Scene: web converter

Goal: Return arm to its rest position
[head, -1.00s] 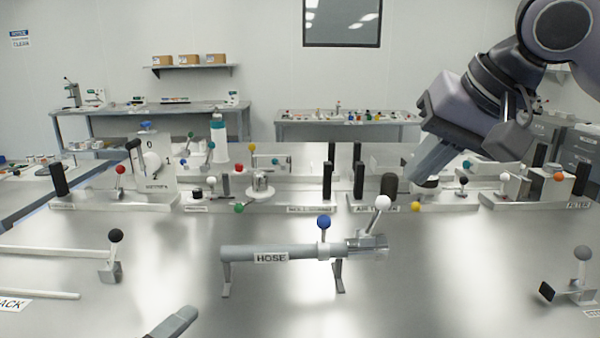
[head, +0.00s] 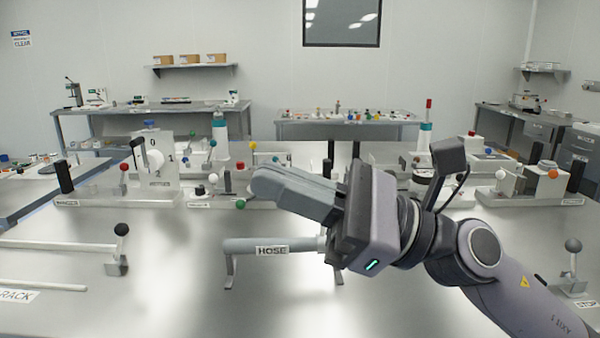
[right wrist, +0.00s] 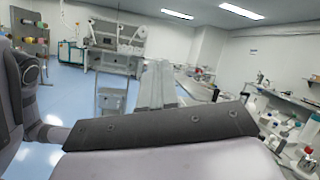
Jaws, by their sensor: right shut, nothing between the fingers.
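My right gripper (head: 264,184) reaches in from the right in the head view, its closed grey fingers pointing left above the bench. Nothing shows between the fingers. The gripper appears nearer to the camera than the pipe; I cannot tell the exact gap. In the right wrist view, a dark plate (right wrist: 160,126) of my own arm crosses the foreground, with the room beyond. My left gripper is not in view.
A metal bench (head: 150,290) spreads below, mostly clear at the front. A row of levers and fixtures stands behind, including a teal-capped bottle (head: 220,140). A black-ball lever (head: 121,232) is at left, a grey-ball lever (head: 573,248) at right.

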